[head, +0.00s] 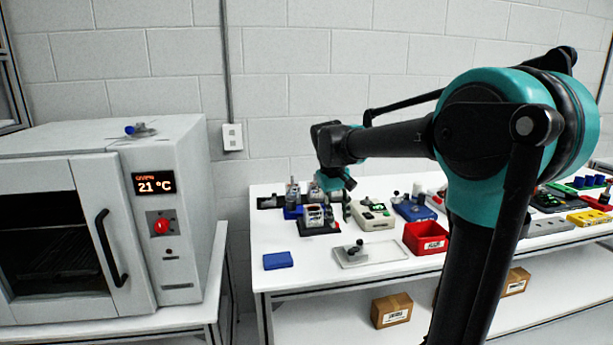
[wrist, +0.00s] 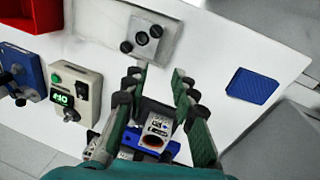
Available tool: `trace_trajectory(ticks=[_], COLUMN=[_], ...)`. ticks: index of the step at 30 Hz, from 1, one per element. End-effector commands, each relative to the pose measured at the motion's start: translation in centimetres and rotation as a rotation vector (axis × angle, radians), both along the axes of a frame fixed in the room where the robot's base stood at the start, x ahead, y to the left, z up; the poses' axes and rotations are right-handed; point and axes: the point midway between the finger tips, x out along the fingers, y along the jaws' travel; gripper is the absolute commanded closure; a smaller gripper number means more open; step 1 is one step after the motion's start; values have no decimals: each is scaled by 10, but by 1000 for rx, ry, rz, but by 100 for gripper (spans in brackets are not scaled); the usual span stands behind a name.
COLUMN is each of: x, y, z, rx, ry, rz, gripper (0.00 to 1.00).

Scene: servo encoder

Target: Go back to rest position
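My gripper (wrist: 157,76) is open, its two green-padded fingers spread apart with nothing visible pinched between the tips. In the head view my gripper (head: 343,190) hangs over the back left part of the white table, close to several small devices. A small grey-white device (wrist: 157,128) with a label and an orange-brown round opening shows between the fingers in the wrist view, with blue beneath it. It appears to stand below the gripper. My gripper partly hides the devices behind it.
The white table (head: 330,275) also bears a blue block (head: 278,261), a grey plate with a knob (head: 366,253), a red bin (head: 425,238) and a beige device with green display (head: 372,215). An oven (head: 110,220) stands left. The table's front left is mostly clear.

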Motion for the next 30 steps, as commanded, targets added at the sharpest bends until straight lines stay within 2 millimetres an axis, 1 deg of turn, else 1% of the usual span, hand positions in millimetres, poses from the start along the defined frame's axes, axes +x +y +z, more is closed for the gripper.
trace_trajectory(ticks=[5,11,14,17,18,19,21,24,27,30], x=[-18,-50,-75,-110,-127,-139,-164,-191,-206,-210], y=[-17,-40,-55,-71,-77,-82,-89,-94,-97,-97], z=[-23,-61,-87,-120,-135,-146,-167,-189,-200,-204], rx=[28,73,103,139,154,165,189,212,223,228], ry=[-29,-80,-116,-164,-187,-204,-240,-278,-300,-308], rz=[-28,-72,-104,-147,-166,-180,-210,-241,-257,-262], gripper=[73,73,73,73,73,73,73,73,73,73])
